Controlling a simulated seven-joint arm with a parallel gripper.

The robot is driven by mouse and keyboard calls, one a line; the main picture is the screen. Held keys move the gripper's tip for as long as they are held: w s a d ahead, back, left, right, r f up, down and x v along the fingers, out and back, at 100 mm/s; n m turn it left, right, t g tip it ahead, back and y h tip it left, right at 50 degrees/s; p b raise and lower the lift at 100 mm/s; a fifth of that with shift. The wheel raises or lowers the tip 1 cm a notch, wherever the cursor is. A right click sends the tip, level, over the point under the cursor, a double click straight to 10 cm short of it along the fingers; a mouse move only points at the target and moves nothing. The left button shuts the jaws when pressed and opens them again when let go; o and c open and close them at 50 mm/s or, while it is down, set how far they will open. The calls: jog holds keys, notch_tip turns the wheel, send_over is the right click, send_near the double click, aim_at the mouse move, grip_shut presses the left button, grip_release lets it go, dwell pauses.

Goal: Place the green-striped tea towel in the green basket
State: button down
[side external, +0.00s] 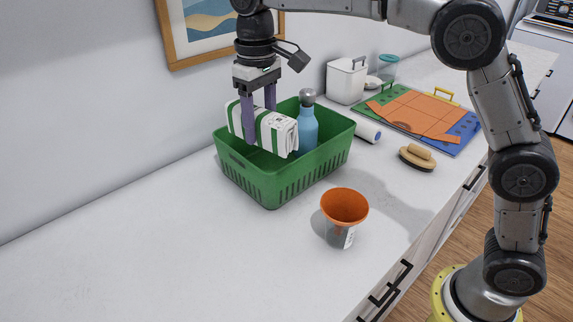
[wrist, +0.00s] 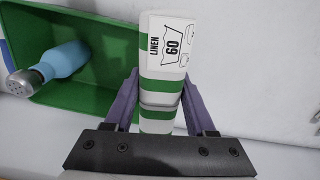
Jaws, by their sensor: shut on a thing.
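The green-striped tea towel (side external: 275,133) is a folded white bundle with green bands. My gripper (side external: 260,132) is shut on it, with a purple finger on each side. In the side view the towel is at the upper rim of the green basket (side external: 272,188), over its left part. In the wrist view the towel (wrist: 165,75) shows a "LINEN 60" label between the fingers (wrist: 163,98). The green basket (wrist: 100,25) lies behind and to its left there. I cannot tell whether the towel touches the basket.
A blue bottle (side external: 308,125) with a grey cap stands in the basket's right part. An orange-topped cup (side external: 344,212) stands in front of the basket. A brush (side external: 417,157), a white canister (side external: 346,82) and a coloured board (side external: 420,112) are to the right. The counter's left front is clear.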

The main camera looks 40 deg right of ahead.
aim_at(268, 162)
jog(key=shift+m, duration=0.9)
jog(key=w+d+f, duration=0.2)
jog(key=f, duration=0.2)
jog(key=w+d+f, duration=0.5)
jog(key=f, duration=0.2)
jog(key=shift+w+d+f, duration=0.15)
jog(key=shift+d+f, duration=0.1)
jog(key=shift+f, duration=2.85)
jog(key=shift+f, duration=0.2)
jog(key=shift+c, duration=1.1)
grip_release()
jog(key=shift+r, duration=0.15)
